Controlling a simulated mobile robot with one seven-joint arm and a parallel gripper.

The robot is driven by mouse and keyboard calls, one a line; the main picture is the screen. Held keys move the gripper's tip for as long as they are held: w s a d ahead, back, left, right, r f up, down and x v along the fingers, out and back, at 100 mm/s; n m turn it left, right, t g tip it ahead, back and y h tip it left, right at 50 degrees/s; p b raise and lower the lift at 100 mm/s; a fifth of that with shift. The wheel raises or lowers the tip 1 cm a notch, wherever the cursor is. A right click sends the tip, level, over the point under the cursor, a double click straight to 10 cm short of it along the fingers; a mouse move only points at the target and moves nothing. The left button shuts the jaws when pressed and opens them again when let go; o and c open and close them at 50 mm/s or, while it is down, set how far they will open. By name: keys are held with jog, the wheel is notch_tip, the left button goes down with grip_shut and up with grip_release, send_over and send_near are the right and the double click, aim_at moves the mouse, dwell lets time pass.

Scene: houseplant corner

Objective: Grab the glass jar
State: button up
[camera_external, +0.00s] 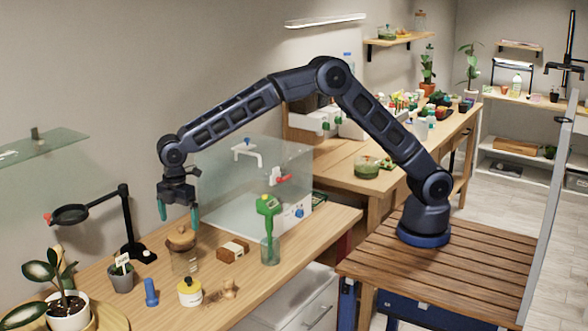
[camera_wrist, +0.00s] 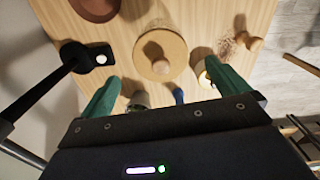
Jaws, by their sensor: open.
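The glass jar (camera_external: 183,262) stands upright on the wooden bench, clear-walled, with a round wooden lid and a ball knob. In the wrist view its lid (camera_wrist: 143,52) is seen from above, with the knob near the middle; the lid hides most of the glass. My gripper (camera_external: 178,212) is open above the jar, its two green fingers pointing down and apart from it. In the wrist view the fingers of my gripper (camera_wrist: 166,90) are spread wide, with the lid ahead of them and nothing held between them.
A green tool (camera_external: 268,208) stands in a glass cylinder (camera_external: 270,252) to the right. A clear box (camera_external: 255,180) is behind.

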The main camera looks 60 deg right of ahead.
aim_at(180, 226)
jog(key=shift+d+f, duration=0.15)
jog(key=shift+f, duration=2.85)
jog(key=shift+c, duration=0.2)
jog(key=c, duration=1.7)
jog(key=shift+r, duration=0.1)
jog(key=shift+r, duration=0.1)
